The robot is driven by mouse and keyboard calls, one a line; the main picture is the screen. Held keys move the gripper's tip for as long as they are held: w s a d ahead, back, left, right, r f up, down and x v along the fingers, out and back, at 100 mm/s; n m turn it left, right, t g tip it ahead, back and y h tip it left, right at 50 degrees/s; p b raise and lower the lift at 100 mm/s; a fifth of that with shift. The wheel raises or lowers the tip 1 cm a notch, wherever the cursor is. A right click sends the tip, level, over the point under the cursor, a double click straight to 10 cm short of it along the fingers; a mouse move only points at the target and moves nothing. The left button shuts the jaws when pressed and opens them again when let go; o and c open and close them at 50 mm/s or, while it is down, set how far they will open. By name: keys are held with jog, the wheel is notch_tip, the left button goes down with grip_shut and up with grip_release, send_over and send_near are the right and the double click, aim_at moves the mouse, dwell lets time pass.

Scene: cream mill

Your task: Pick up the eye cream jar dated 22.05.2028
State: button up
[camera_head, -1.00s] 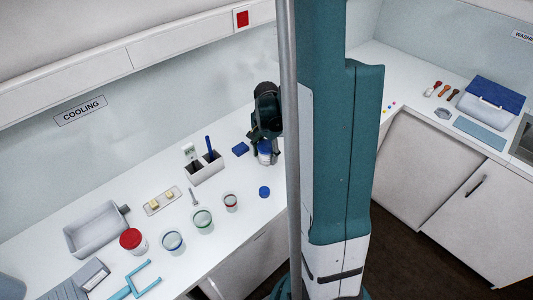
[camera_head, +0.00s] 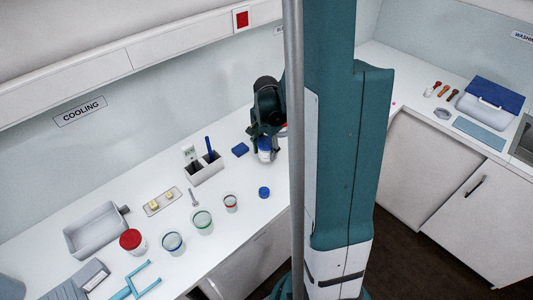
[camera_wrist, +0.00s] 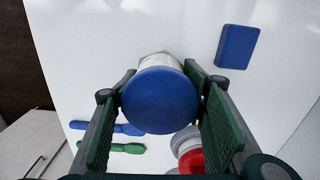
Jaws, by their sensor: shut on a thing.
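A white jar with a round blue lid (camera_wrist: 160,100) stands between the two green-padded fingers of my gripper (camera_wrist: 163,108) in the wrist view. The fingers are shut on it from both sides. In the head view my gripper (camera_head: 264,143) is at the back right of the counter with the jar (camera_head: 265,155) below it. I cannot tell whether the jar touches the counter. No date is readable on it. A red-topped jar (camera_wrist: 190,160) is partly hidden behind the right finger in the wrist view.
A blue block (camera_wrist: 237,46) lies close by; it also shows in the head view (camera_head: 240,149). Blue and green utensils (camera_wrist: 108,128) lie beside the left finger.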

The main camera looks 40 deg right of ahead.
aim_at(266, 142)
jog(key=shift+r, duration=3.85)
